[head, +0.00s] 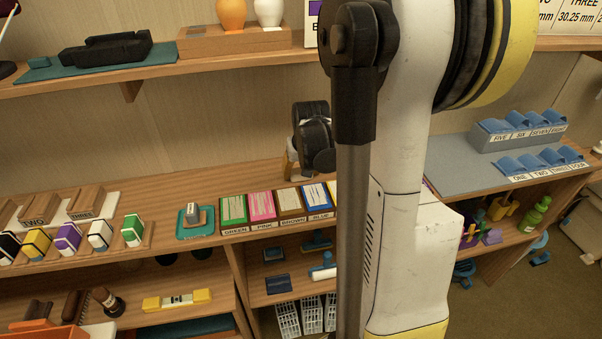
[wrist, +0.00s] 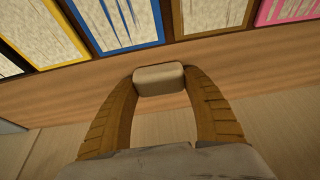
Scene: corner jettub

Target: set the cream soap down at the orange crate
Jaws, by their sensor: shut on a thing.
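The cream soap (wrist: 160,79) is a small pale rounded block between the brown fingertips of my gripper (wrist: 160,82) in the wrist view. My gripper is shut on it. In the head view, my gripper (head: 290,165) is partly hidden, above the counter behind the row of coloured boxes. The soap cannot be made out there. An orange edge (head: 48,332), which looks like the orange crate, shows at the bottom left of the head view, cut off by the frame. It is well to the left of my gripper and on a lower level. Its inside is hidden.
Coloured, labelled boxes (head: 262,206) line the counter's front. A teal tray with a grey block (head: 195,221) stands left of them. Wooden blocks (head: 86,202) and coloured erasers (head: 68,238) stand farther left. Brushes (head: 75,304) and a yellow level (head: 176,299) lie on the lower shelf.

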